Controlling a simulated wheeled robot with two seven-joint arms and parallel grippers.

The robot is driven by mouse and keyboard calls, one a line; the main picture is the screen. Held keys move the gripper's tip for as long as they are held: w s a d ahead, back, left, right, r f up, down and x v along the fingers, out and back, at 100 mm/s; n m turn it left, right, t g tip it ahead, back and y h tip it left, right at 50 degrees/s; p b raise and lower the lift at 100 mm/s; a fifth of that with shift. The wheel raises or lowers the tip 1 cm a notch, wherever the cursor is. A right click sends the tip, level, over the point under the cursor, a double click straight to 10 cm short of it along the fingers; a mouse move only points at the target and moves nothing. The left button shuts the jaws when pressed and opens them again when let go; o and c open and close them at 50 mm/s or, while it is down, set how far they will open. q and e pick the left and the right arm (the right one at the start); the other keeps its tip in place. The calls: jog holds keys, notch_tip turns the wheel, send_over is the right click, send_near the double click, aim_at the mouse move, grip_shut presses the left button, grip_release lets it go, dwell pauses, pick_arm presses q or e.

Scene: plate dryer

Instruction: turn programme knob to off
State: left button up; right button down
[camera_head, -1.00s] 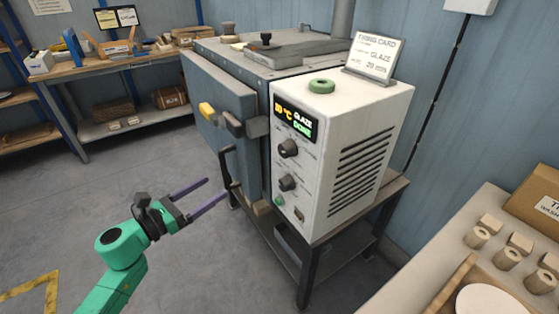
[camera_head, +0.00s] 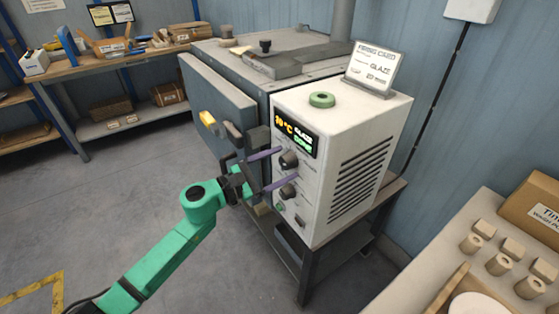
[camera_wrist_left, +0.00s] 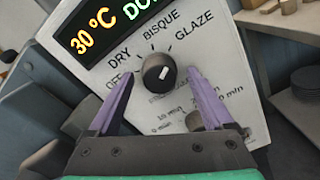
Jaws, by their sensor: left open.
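The programme knob (camera_head: 289,160) is the upper dark knob on the white control box (camera_head: 362,115). In the left wrist view the knob (camera_wrist_left: 156,68) is ringed by the labels OFF, DRY, BISQUE and GLAZE; its short white mark sits right of centre, on the GLAZE side. My left gripper (camera_head: 289,164) is open, its purple fingers reaching toward the panel on either side of the knob. In the wrist view the fingertips (camera_wrist_left: 160,76) stand left and right of the knob with a visible gap on both sides. My right gripper is not in view.
A second dark knob (camera_head: 288,190) sits just below, close to the lower finger. The display (camera_head: 297,133) shows 30 °C and DONE. The grey kiln door (camera_head: 220,105) stands left of the panel, near my gripper. A bench with small blocks (camera_head: 471,244) is at right.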

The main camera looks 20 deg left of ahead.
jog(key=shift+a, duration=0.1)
pick_arm(q)
grip_shut()
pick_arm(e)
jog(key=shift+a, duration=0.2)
